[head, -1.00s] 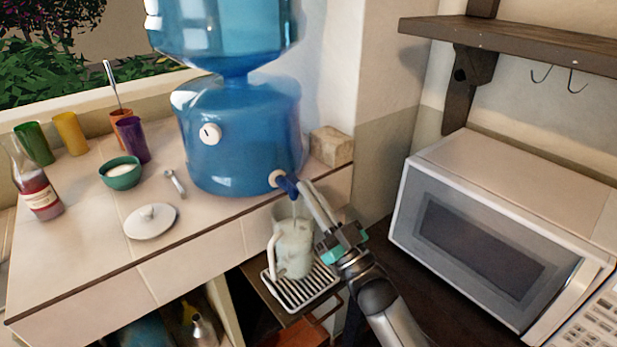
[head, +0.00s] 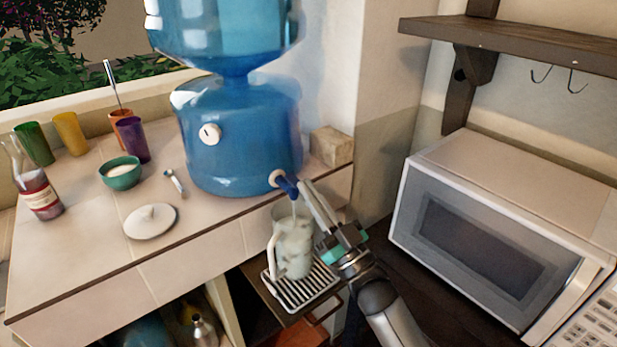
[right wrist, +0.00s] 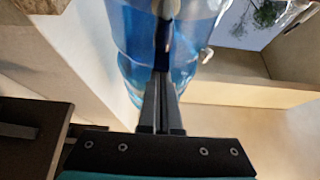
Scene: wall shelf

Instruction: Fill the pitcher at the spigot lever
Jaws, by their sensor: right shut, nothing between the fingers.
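The pitcher (head: 292,245) is clear, with a pale handle on its left. It stands upright on a slatted drip tray (head: 303,292), below the spigot, and holds pale, cloudy contents. The dark blue spigot lever (head: 287,186) sticks out from the low right of the blue water dispenser (head: 232,140). A thin stream seems to run from the spigot into the pitcher. My right gripper (head: 305,187) is shut and empty, its fingertips at the lever; contact is hard to tell. In the right wrist view, the closed fingers (right wrist: 161,82) point at the dark blue lever (right wrist: 163,40). My left gripper is not in view.
A white microwave (head: 500,235) stands to the right, under a wooden shelf (head: 520,45). On the tiled counter (head: 90,270) are a white lid (head: 150,221), a green bowl (head: 121,173), a bottle (head: 38,190) and several cups. A tan block (head: 331,146) sits behind the spigot.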

